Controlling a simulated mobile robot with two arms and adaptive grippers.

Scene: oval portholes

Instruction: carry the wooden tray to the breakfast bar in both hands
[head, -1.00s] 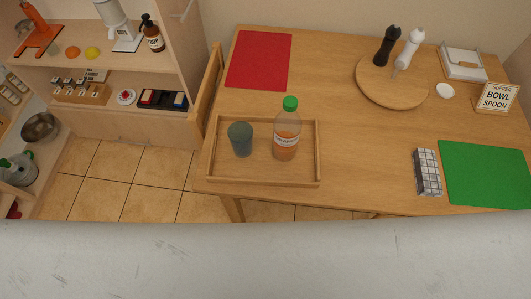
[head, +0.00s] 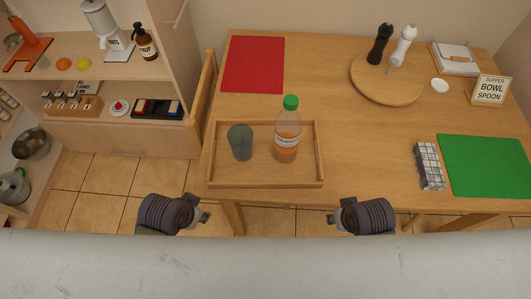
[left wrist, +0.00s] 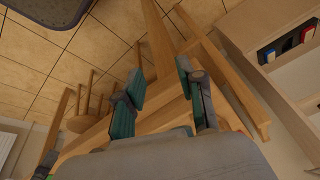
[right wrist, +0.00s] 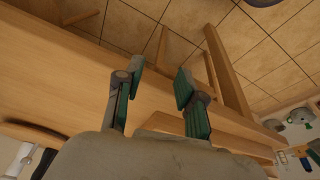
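The wooden tray (head: 222,179) lies flat on the table near its front left corner. A blue-grey cup (head: 240,143) and an orange bottle with a green cap (head: 287,134) stand upright in it. My left gripper (head: 204,215) is in front of the tray's left end, apart from it. My right gripper (head: 334,217) is in front of and just right of the tray's right end, also apart. In the left wrist view the fingers (left wrist: 160,88) are spread and empty. In the right wrist view the fingers (right wrist: 158,83) are also spread and empty.
A red mat (head: 254,64), a round board with two mills (head: 388,84), a checked box (head: 428,166), a green mat (head: 487,166) and a sign (head: 491,91) are on the table (head: 340,120). A chair (head: 201,100) stands at its left end. Shelves (head: 110,95) are at left.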

